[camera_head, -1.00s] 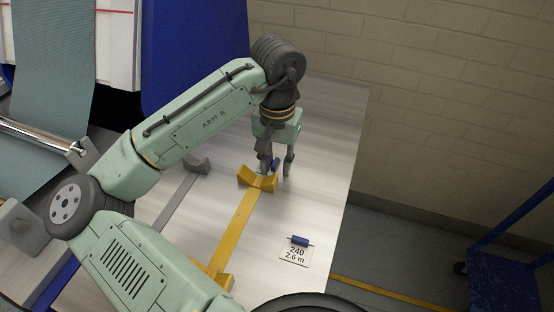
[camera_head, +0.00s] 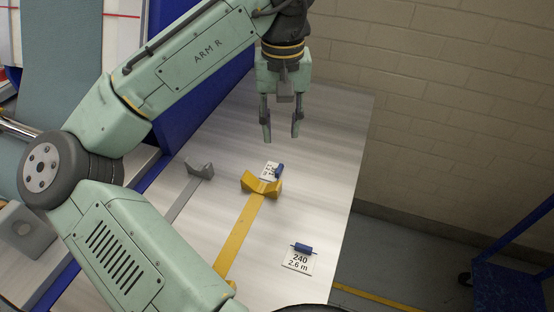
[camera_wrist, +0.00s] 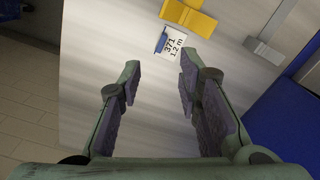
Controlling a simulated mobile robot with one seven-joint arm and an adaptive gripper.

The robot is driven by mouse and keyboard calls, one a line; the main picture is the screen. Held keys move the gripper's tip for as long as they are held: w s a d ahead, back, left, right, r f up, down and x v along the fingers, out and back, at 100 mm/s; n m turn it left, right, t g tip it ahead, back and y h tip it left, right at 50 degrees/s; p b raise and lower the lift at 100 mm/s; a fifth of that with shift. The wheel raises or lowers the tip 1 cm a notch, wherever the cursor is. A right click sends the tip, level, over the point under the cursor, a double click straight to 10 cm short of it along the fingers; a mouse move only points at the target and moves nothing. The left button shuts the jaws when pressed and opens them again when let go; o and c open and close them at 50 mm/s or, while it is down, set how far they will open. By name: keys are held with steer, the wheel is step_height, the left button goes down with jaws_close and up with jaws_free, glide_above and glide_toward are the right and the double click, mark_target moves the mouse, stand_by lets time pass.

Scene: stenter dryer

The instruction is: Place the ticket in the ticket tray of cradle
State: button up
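A white ticket marked 371, 1.2 m (camera_head: 268,171) with a blue grip lies flat beside the far end of the yellow cradle (camera_head: 239,236). It also shows in the wrist view (camera_wrist: 173,46). A second ticket, marked 240, 2.6 m (camera_head: 298,263), also has a blue grip and lies right of the yellow cradle. A grey cradle (camera_head: 182,199) stands to the left. My gripper (camera_head: 281,136) is open and empty, raised above the table beyond the 371 ticket. I cannot make out a distinct ticket tray.
A blue panel (camera_head: 170,105) and a machine with teal cloth (camera_head: 62,75) stand left. A brick wall (camera_head: 450,120) and a blue cart (camera_head: 508,280) are right.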

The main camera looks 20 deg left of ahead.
steer(key=n, duration=1.3)
glide_above(278, 167)
steer(key=f, duration=0.6)
steer(key=shift+s+d+f, duration=0.15)
steer(key=shift+d+f, duration=0.05)
steer(key=shift+f, duration=0.05)
steer(key=shift+a+f+p, duration=0.2)
steer(key=shift+f+p, duration=0.5)
steer(key=shift+f, duration=1.95)
steer(key=shift+c, duration=0.4)
steer(key=c, duration=0.5)
steer(key=shift+r, duration=0.15)
